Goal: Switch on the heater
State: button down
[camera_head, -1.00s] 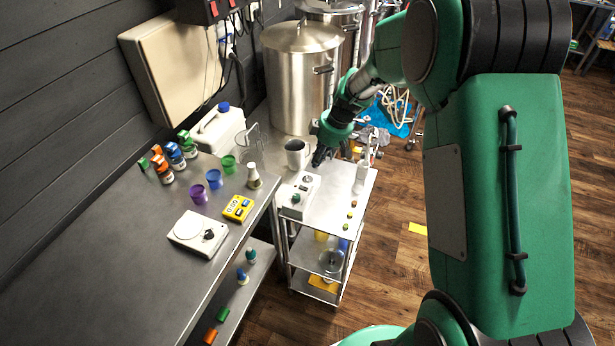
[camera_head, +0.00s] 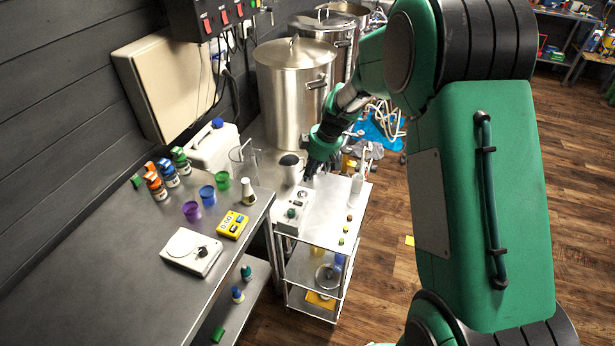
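No label marks a heater, and I cannot tell which device it is. A white box with a dark knob and a green button (camera_head: 292,211) stands on the steel cart. A dark wall box with red switches (camera_head: 222,16) hangs at the top.
Large steel pots (camera_head: 295,95) stand behind the cart (camera_head: 326,228). A yellow timer (camera_head: 232,224), coloured cups and a flask (camera_head: 248,192) stand on the bench (camera_head: 100,290). A white bottle (camera_head: 357,183) and small coloured pieces line the cart's right side. Wooden floor lies open at right.

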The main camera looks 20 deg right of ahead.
aim_at(296, 201)
jog(key=b+x, duration=0.2)
jog(key=x, duration=1)
jog(key=shift+f, duration=0.25)
